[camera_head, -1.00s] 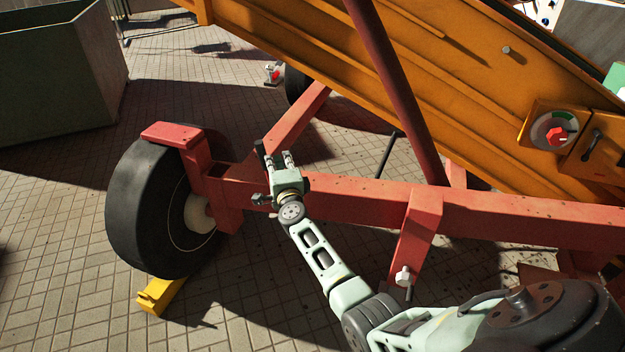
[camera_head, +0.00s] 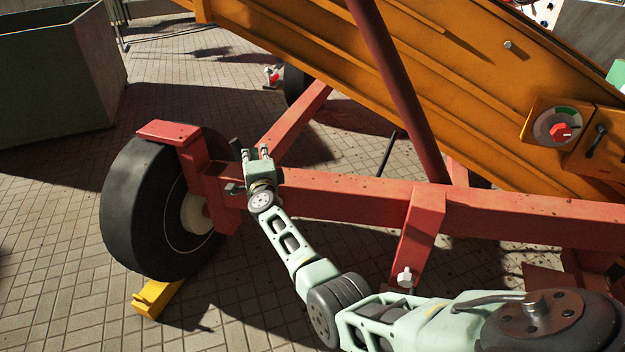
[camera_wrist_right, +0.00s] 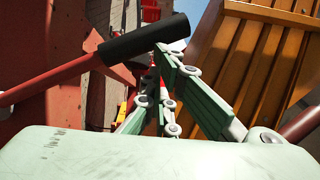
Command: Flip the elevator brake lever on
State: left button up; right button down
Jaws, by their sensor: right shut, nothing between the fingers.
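The brake lever shows in the right wrist view as a red rod with a black grip (camera_wrist_right: 145,38), slanting across the upper left. In the head view only a small dark piece of its grip (camera_head: 235,146) shows, just left of my right gripper (camera_head: 256,153), above the red frame beam near the wheel. My right gripper is shut and empty. In the right wrist view its green fingers (camera_wrist_right: 164,62) come together close beside the grip's right end; I cannot tell whether they touch it. The lever's base is hidden in the head view. My left gripper is not in view.
A black wheel (camera_head: 150,215) with a yellow chock (camera_head: 155,297) stands at left. The red beam (camera_head: 350,198) runs right from it under the orange elevator (camera_head: 440,90). A dial with a red knob (camera_head: 560,131) is at right. A green container (camera_head: 60,75) stands back left.

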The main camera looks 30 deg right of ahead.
dwell(0.5)
jog(key=s+d+f+m+t+h+b, duration=0.1)
jog(key=s+d+f+m+b, duration=0.15)
jog(key=s+d+b, duration=0.45)
jog(key=s+d+f+m+t+h+b, duration=0.1)
jog(key=s+d+f+m+b, duration=0.3)
jog(key=s, duration=0.6)
jog(key=s+a+f+n, duration=0.2)
jog(key=s+a+n, duration=0.1)
jog(key=s, duration=0.7)
jog(key=a+f+n+g+y+p, duration=0.1)
jog(key=a+f+n+y+p, duration=0.2)
jog(key=f+n+p, duration=0.2)
jog(key=shift+w+f+g, duration=0.15)
jog(key=shift+f+g, duration=0.15)
jog(key=shift+f, duration=0.5)
